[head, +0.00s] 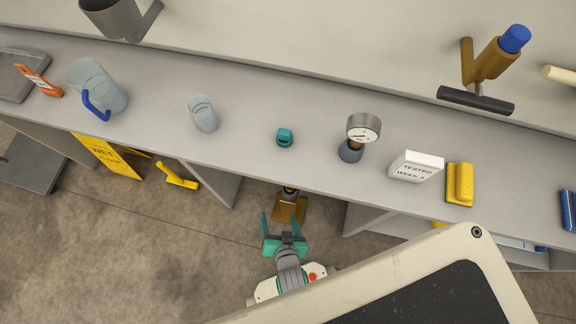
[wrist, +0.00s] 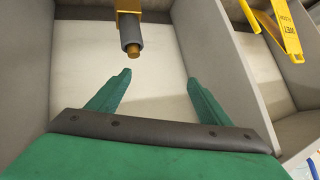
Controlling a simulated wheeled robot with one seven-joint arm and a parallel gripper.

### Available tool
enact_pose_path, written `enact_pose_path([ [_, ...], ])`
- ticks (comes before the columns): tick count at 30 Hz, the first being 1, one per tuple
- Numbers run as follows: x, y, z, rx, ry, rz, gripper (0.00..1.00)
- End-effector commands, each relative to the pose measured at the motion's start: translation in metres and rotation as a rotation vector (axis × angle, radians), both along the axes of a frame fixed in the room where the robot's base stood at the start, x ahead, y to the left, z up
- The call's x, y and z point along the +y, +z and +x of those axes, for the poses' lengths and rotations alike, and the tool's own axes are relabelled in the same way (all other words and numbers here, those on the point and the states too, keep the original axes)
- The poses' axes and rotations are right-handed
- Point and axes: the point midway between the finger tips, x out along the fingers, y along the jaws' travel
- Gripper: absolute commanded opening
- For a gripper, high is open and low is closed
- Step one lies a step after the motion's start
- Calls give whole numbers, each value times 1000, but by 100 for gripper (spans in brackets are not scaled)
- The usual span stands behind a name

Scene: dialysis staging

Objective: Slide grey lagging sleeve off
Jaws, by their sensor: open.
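The grey lagging sleeve (wrist: 131,32) is a short grey cylinder around a brass-coloured pipe (wrist: 134,52) in the wrist view. The pipe's end sticks out below the sleeve, and a brass block shows above it. In the head view the brass fitting (head: 289,209) shows under the bench's front edge; the sleeve is hard to make out there. My gripper (head: 283,226) has green fingers and is just in front of the fitting. In the wrist view my gripper (wrist: 159,77) is open and empty, with the sleeve beyond the fingertips, nearer the left one, and not touching.
The grey bench (head: 245,150) holds a jug (head: 104,85), a clear cup (head: 203,114), a teal clip (head: 285,138), a gauge (head: 363,127), a white box (head: 416,167) and a yellow block (head: 460,184). Panels (wrist: 210,50) flank the bay. A yellow sign (head: 110,155) is at left.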

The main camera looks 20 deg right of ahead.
Motion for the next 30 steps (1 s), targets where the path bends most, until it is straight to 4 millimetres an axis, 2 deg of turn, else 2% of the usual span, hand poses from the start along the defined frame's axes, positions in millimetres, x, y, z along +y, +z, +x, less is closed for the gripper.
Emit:
enact_pose_path([
  [1,-7,-19,13,38,-46,37,72],
  [3,-13,-45,25,102,-110,92,72],
  [6,-23,-77,42,191,-206,166,72],
  [9,-32,-103,59,280,-307,237,72],
  [13,-45,-128,81,394,-448,322,72],
  [16,-56,-140,98,476,-561,380,72],
  [20,-67,-146,114,567,-691,439,72],
  [30,-86,-140,139,710,-908,518,72],
])
